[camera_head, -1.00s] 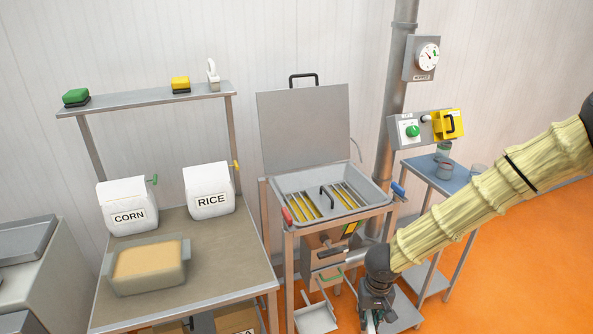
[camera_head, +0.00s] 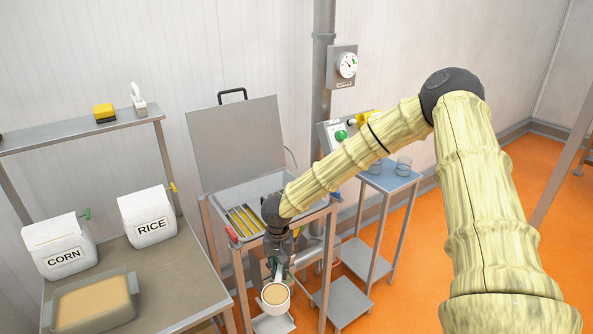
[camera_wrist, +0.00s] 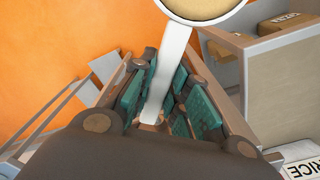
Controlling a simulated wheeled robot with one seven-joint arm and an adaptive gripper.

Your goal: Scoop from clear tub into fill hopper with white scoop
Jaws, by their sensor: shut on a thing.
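My gripper (camera_head: 277,262) is shut on the handle of the white scoop (camera_head: 288,293). The scoop's round bowl holds tan material and hangs in front of the hopper. The wrist view shows the scoop's handle (camera_wrist: 166,80) between my teal finger pads, with the filled bowl cut off at the top edge. The clear tub (camera_head: 127,286) holds tan material and sits on the table at left. The fill hopper (camera_head: 223,205) is the open metal tray with yellow bars, its lid raised. My arm hides its right part.
Bags marked CORN (camera_head: 60,246) and RICE (camera_head: 147,217) stand behind the tub. A shelf (camera_head: 80,133) holds a yellow brush (camera_head: 104,112) and a white item. A small blue-topped table (camera_head: 390,178) with cups is right of the hopper.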

